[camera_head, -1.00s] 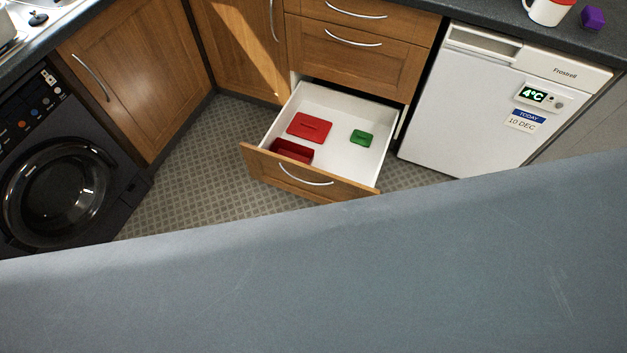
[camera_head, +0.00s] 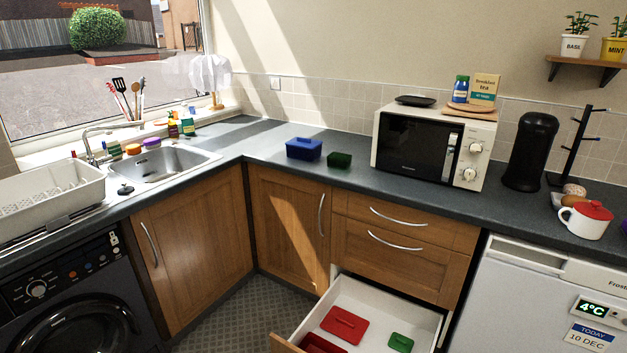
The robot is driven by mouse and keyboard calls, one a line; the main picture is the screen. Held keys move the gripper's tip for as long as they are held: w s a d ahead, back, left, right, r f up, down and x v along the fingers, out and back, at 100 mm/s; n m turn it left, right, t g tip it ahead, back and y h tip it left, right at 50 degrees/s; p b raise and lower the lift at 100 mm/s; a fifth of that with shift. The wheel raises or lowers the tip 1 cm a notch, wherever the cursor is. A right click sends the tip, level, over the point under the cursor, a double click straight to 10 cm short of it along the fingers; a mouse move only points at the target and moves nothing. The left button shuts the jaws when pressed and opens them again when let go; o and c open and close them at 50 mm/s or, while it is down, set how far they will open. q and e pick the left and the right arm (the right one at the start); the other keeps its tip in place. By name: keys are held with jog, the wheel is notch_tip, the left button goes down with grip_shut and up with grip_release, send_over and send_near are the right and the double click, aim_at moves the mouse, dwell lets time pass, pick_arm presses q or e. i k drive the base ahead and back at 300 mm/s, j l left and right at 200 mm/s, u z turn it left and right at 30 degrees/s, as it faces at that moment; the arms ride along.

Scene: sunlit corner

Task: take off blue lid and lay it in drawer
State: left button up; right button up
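A blue box with its blue lid (camera_head: 304,144) on top stands on the dark worktop near the corner. The lid looks seated on the box. The drawer (camera_head: 432,322) below is pulled open, with its front cut off by the bottom edge of the view. Inside lie a red lid (camera_head: 344,325), a green lid (camera_head: 400,343) and a red box (camera_head: 322,344), partly cut off. The drawer floor around the two lids is bare. Neither of my grippers is in view.
A small open green box (camera_head: 340,160) stands right of the blue box, and a microwave (camera_head: 436,146) beyond it. A sink (camera_head: 165,163) and dish rack (camera_head: 50,196) lie left. The dark worktop (camera_head: 265,150) left of the blue box is clear.

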aim_at(308, 144)
jog(key=i+j, duration=0.4)
jog(key=i, duration=0.2)
jog(key=i+j, duration=0.45)
jog(key=i, duration=0.15)
jog(key=i+j, duration=0.4)
jog(key=i, duration=0.2)
jog(key=i+j+z, duration=0.1)
jog(key=i+j, duration=0.3)
jog(key=i, duration=0.2)
